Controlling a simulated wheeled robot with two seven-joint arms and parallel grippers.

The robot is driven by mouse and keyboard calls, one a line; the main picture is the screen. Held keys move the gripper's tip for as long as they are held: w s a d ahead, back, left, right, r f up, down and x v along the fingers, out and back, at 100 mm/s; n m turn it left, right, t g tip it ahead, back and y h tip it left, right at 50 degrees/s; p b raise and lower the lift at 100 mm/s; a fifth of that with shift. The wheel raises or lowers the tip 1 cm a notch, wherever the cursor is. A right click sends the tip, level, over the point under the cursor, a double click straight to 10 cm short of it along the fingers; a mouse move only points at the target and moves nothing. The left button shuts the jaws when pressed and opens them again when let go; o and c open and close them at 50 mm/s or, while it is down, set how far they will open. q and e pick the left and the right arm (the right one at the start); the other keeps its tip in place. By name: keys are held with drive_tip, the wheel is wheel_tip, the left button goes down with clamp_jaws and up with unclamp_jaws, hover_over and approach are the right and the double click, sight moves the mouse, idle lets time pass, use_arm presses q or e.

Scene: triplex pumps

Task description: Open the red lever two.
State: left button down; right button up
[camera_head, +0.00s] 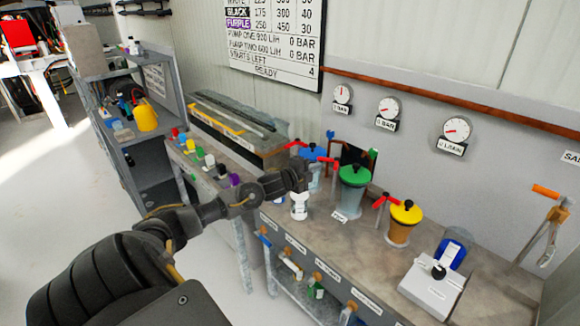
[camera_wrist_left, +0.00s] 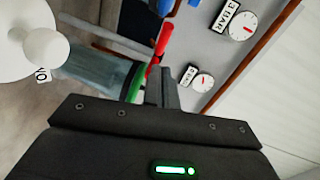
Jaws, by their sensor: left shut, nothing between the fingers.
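Three red levers show in the head view: one by the blue-lidded pot (camera_head: 297,144), one by the green-lidded pot (camera_head: 327,160) and one by the yellow-lidded pot (camera_head: 380,202). No number on them is readable. My left gripper (camera_head: 303,170) is above the bench, in front of the blue pot and left of the green-lidded pot (camera_head: 353,185). In the left wrist view its fingers (camera_wrist_left: 161,88) are shut and empty. A red lever (camera_wrist_left: 163,38) lies just beyond the fingertips, beside a green rim (camera_wrist_left: 134,82); contact is unclear. My right gripper is out of view.
Wall gauges (camera_head: 387,112) hang behind the pots. A white bottle (camera_head: 299,205) stands near my gripper, and a white device (camera_head: 433,285) at the right. Several coloured items stand on the left bench (camera_head: 210,172). The bench front (camera_head: 350,245) is fairly clear.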

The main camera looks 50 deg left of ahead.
use_arm(q)
drive_tip(key=s+a+r+b, duration=0.1)
drive_tip(key=s+a, duration=0.1)
drive_tip(key=s, duration=0.7)
drive_tip(key=shift+a+b, duration=0.2)
drive_tip(key=shift+b, duration=0.2)
drive_tip(key=shift+r, duration=0.1)
